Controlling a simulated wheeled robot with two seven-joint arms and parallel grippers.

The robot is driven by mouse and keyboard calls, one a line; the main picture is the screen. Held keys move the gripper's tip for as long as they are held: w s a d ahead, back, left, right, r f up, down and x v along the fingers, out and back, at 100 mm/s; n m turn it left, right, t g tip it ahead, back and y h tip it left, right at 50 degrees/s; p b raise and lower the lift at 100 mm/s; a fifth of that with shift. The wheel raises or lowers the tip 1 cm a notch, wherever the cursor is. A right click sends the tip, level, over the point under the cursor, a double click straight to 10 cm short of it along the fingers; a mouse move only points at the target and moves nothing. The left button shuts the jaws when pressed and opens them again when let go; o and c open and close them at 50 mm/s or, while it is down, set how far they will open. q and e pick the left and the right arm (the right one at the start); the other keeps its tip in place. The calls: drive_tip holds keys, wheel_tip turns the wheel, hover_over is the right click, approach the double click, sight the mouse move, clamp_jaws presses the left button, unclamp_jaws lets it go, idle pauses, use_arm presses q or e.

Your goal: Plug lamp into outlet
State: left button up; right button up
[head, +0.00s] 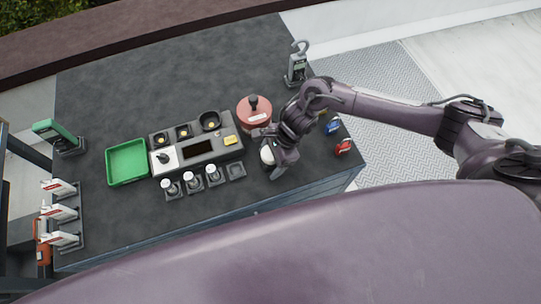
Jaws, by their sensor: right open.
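No object that I can surely call a lamp or an outlet shows in the head view. My right gripper (275,170) is open, low over the dark table (110,95), right of the grey panel (200,150). A white rounded thing (267,155) shows beside or between its fingers; I cannot tell whether it touches them. Several dark square holders (236,171) stand in a row in front of the panel. The rightmost one looks empty; the others hold white-topped pieces (191,182). My left gripper is not in view.
A green tray (127,162) lies left of the panel. A red round container (254,110) stands behind my right gripper. Blue (333,125) and red (344,147) small items lie at the right edge. White-and-red handled tools (60,213) stand at the left.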

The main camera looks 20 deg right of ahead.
drive_tip(key=shift+c, duration=0.3)
drive_tip(key=c, duration=0.9)
drive_tip(key=shift+r, duration=0.1)
wheel_tip(320, 180, up, 14)
drive_tip(key=b, duration=0.4)
drive_tip(key=shift+w+r, duration=0.1)
wheel_tip(320, 180, up, 6)
drive_tip(key=shift+f, duration=0.15)
drive_tip(key=shift+a, duration=0.1)
drive_tip(key=a+n+g+b, duration=0.1)
drive_tip(key=n, duration=0.1)
drive_tip(key=w+a+n+b, duration=0.1)
drive_tip(key=a+n+b, duration=0.1)
drive_tip(key=w+a+f+n+g+h+b, duration=0.1)
drive_tip(key=n, duration=0.2)
drive_tip(key=shift+w+a+f+g, duration=0.1)
drive_tip(key=shift+w+a+g, duration=0.1)
drive_tip(key=shift+a+g, duration=0.1)
